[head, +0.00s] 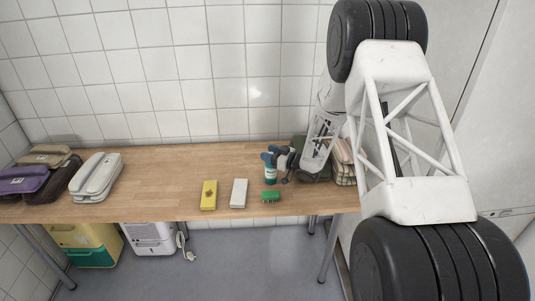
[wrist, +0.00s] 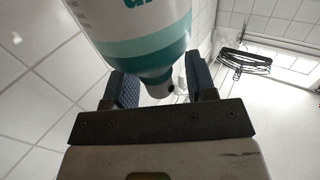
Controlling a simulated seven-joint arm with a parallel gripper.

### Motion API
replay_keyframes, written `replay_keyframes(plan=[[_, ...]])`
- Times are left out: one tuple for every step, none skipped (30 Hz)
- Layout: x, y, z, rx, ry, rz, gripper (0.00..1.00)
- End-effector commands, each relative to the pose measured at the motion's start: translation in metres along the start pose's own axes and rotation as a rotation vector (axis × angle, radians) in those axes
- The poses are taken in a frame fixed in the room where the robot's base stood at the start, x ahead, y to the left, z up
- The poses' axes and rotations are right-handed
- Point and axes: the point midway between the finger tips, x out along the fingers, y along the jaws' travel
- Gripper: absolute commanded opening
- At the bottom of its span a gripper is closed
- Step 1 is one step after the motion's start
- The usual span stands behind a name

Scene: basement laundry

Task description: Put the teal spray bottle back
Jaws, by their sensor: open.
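The teal spray bottle (head: 270,176) stands on the wooden table, near its right part, with its upper part hidden behind my gripper. My gripper (head: 279,157) is at the bottle's top, with its dark fingers spread. In the wrist view the bottle (wrist: 146,45) is large and close, white with teal bands, and its far end is cut off by the frame. It lies between and beyond the two blue-grey fingers of my gripper (wrist: 162,85). The gripper is open; whether a finger touches the bottle I cannot tell.
A yellow box (head: 209,195), a white box (head: 239,193) and a green brush-like item (head: 271,196) lie along the table's front. Folded checked cloth (head: 344,163) is at the right end. Pouches (head: 22,182) and a white device (head: 97,178) are left. The middle-left of the table (head: 160,175) is clear.

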Motion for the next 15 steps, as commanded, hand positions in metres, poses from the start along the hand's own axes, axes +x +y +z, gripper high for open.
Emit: replay_keyframes(plan=[[-0.006,0.001,-0.001,0.0,0.0,0.002,0.51],[-0.01,0.001,-0.001,0.0,0.0,0.002,0.51],[-0.015,0.001,-0.001,0.0,0.0,0.003,0.51],[-0.019,0.001,-0.001,0.0,0.0,0.003,0.51],[-0.024,0.001,0.0,0.0,-0.001,0.003,0.51],[-0.03,0.001,0.0,0.001,-0.001,0.002,0.51],[-0.034,0.0,0.0,0.001,-0.001,0.002,0.51],[-0.04,0.001,0.0,0.001,0.0,0.003,0.51],[-0.046,0.001,0.0,0.001,0.0,0.003,0.51],[-0.051,0.001,0.0,0.001,0.0,0.003,0.51],[-0.056,0.001,0.0,0.0,0.0,0.003,0.51],[-0.062,0.001,0.0,0.0,0.0,0.002,0.51],[-0.067,0.001,0.0,0.0,-0.001,0.003,0.51],[-0.071,0.001,0.0,0.0,-0.001,0.004,0.51],[-0.077,0.001,0.0,0.0,-0.001,0.003,0.51]])
